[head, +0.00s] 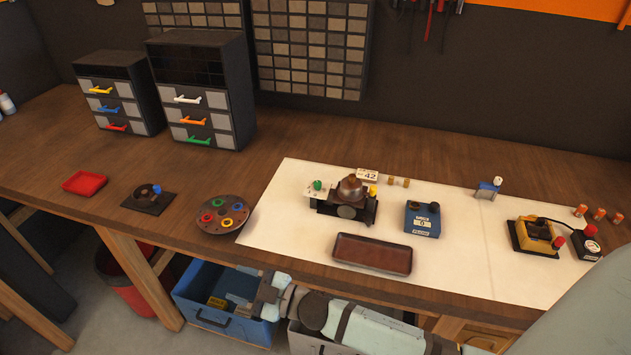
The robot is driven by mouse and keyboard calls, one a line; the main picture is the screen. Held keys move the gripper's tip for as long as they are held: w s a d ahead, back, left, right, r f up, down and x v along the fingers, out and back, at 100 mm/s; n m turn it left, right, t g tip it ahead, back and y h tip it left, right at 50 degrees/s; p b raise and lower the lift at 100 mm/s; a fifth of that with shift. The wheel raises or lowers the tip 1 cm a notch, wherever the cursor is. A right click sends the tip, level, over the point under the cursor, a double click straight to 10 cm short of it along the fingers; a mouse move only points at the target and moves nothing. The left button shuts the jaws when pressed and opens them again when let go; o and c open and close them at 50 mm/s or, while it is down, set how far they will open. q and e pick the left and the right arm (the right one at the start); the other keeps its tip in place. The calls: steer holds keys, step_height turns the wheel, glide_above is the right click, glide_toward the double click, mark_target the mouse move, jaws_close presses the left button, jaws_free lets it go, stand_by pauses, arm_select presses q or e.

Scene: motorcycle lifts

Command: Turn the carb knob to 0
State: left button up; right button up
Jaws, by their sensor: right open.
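The carburettor (350,199) stands on the white mat, with a rounded metal top and dark body. A small green knob (317,184) sits on a pale dial plate (314,193) at its left side; the dial marks and the knob's pointing are too small to read. My right gripper (252,291) is low in front of the bench edge, above the blue bin, open and well apart from the carburettor. My left gripper is not in view.
A brown tray (372,254) lies in front of the carburettor. A blue box (422,219) reading 0 stands to its right, and a tag (367,175) reading 42 behind it. A round plate with coloured rings (222,214) is to its left. A blue bin (200,310) is below the bench.

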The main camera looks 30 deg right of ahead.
step_height(320, 180, up, 3)
steer(key=w+a+n+g+y, duration=0.3)
steer(key=n+g+y, duration=0.25)
steer(key=n, duration=0.25)
steer(key=n+g+h+b, duration=0.4)
steer(key=g+h, duration=0.5)
steer(key=h, duration=0.9)
glide_toward(318, 182)
steer(key=shift+n, duration=0.3)
step_height(318, 182, down, 9)
steer(key=p, duration=0.3)
steer(key=shift+w+a+f+p, duration=0.15)
steer(key=shift+a+f+p, duration=0.05)
steer(key=shift+f+p, duration=0.1)
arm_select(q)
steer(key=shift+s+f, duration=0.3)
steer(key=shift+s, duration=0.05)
arm_select(e)
steer(key=c, duration=0.9)
